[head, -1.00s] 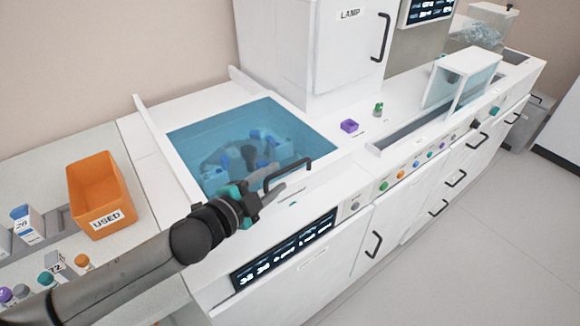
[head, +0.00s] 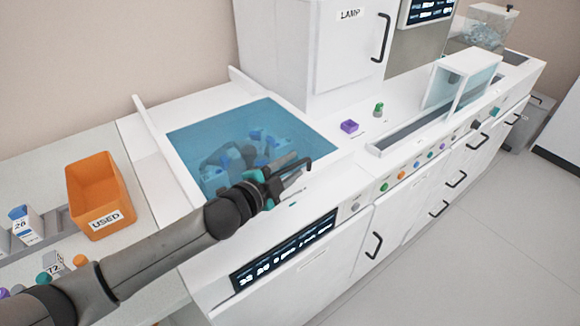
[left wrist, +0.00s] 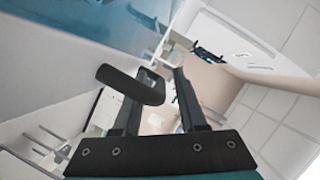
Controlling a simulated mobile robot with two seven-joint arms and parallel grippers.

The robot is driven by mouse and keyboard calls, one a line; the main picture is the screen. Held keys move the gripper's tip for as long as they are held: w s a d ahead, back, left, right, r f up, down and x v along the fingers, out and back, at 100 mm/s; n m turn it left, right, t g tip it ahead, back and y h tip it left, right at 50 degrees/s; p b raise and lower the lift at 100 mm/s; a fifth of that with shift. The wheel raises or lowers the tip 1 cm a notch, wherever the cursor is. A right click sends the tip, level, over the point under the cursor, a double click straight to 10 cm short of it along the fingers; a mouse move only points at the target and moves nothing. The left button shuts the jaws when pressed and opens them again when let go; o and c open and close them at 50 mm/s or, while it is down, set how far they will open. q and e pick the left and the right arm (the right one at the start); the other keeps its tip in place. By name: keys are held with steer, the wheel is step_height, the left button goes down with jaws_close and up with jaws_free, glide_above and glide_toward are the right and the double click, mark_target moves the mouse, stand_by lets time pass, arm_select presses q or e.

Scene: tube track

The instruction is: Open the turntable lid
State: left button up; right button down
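The turntable lid (head: 290,115) is a tinted blue see-through panel, lying flat and shut over the bay in the white counter. Its black bar handle (head: 299,162) is at the front right edge. Blurred tubes and blocks show beneath the panel. My left gripper (head: 288,183) is at the handle, with its fingers apart. In the left wrist view the handle (left wrist: 130,83) crosses in front of one finger of the open gripper (left wrist: 160,90), its end near the gap. I cannot tell if they touch. My right gripper is not in view.
An orange USED bin (head: 98,195) stands left of the lid. A white LAMP cabinet (head: 325,50) rises behind it. A display (head: 285,250) is on the counter front below.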

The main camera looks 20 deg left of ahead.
arm_select(q)
jaws_close()
stand_by(1.2)
